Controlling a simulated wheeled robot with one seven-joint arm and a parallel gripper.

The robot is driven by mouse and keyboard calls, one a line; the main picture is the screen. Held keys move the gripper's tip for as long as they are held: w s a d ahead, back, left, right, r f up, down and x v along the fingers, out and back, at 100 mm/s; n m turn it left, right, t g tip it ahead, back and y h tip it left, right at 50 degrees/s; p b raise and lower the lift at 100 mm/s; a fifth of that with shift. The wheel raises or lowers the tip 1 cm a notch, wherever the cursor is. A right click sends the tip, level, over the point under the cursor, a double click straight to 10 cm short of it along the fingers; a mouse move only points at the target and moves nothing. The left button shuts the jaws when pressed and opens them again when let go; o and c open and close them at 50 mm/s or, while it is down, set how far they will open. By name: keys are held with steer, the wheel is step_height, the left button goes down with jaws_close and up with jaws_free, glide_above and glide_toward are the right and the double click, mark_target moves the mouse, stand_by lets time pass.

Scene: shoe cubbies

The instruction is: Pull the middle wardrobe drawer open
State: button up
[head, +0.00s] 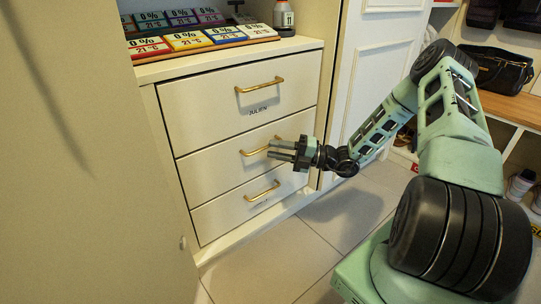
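The middle wardrobe drawer (220,170) is the second of three cream drawers in the cabinet, and its front sits flush with the others.
The top drawer (200,105) and bottom drawer (225,212) are shut, each with a brass handle. A pale panel (70,180) fills the left. Tiled floor (270,255) in front is clear.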

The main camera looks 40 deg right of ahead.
steer(key=shift+x, duration=1.15)
jaws_close()
steer(key=shift+s+r, duration=0.1)
steer(key=shift+s, duration=0.25)
steer(key=s+d+p, duration=0.1)
steer(key=s+p, duration=1.5)
steer(key=s, duration=1.7)
steer(key=shift+s+d, duration=0.2)
steer(key=shift+s, duration=0.2)
